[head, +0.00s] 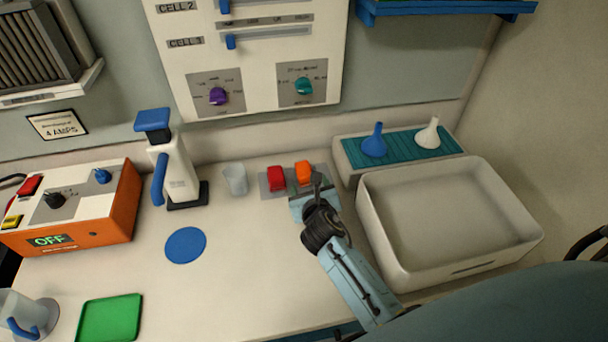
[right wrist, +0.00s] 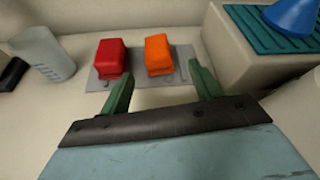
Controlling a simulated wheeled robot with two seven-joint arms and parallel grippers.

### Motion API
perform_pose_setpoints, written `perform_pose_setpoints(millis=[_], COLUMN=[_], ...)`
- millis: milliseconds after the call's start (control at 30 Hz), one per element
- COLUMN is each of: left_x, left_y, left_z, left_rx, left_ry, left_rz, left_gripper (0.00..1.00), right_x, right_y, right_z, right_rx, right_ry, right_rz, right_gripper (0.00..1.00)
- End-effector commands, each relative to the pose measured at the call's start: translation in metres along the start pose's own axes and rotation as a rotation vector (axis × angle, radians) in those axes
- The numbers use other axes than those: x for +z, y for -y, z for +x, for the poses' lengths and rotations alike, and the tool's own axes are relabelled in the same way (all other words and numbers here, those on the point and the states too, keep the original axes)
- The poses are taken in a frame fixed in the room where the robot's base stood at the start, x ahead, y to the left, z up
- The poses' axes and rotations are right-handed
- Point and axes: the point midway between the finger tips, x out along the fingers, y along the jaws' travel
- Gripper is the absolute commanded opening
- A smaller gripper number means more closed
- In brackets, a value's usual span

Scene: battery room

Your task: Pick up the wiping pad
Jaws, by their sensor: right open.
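Nothing in the pictures labels either as the wiping pad. In the right wrist view, the red pad (right wrist: 109,58) is left of centre and the orange pad (right wrist: 158,54) is straight ahead. My right gripper (head: 305,187) is open and empty at the front of the plate. Its green fingers (right wrist: 161,76) are spread, with the orange pad lying just beyond and between their tips. My left gripper does not show.
A clear cup (head: 236,180) stands left of the plate. A large cream basin (head: 372,228) is close on the right, with a teal-topped stand (head: 350,160) holding two funnels behind it. A blue disc (head: 185,245) lies on the open bench; a green tray (head: 110,317) is at front left.

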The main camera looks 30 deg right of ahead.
Motion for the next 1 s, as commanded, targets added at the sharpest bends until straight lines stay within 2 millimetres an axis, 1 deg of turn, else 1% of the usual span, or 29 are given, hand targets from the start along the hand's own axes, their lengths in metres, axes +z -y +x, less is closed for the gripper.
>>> perform_pose_setpoints(millis=[33,100,300,367,600,733,967,1000], left_x=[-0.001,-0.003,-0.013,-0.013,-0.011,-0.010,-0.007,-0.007], left_y=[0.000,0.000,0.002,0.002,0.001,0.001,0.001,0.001], left_z=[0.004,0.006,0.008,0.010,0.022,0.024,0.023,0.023], left_rx=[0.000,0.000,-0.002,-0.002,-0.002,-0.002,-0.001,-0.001], left_ry=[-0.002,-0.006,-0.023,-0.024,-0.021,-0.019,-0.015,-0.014], left_rz=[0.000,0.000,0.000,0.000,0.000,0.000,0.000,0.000], left_gripper=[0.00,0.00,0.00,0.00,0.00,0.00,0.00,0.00], right_x=[-0.001,-0.001,0.000,0.001,0.001,0.001,0.002,0.002], right_y=[-0.001,-0.001,-0.001,-0.002,-0.004,-0.004,-0.004,-0.004], right_z=[0.010,0.019,0.030,0.036,0.070,0.078,0.079,0.079], right_rx=[0.000,-0.001,0.000,0.000,-0.001,0.000,0.000,0.000], right_ry=[0.001,0.000,0.000,0.000,0.000,0.000,-0.001,0.000], right_rz=[0.001,0.002,0.002,0.004,0.002,0.002,0.001,0.001], right_gripper=[0.64,0.64,0.64,0.64,0.64,0.64,0.64,0.58])
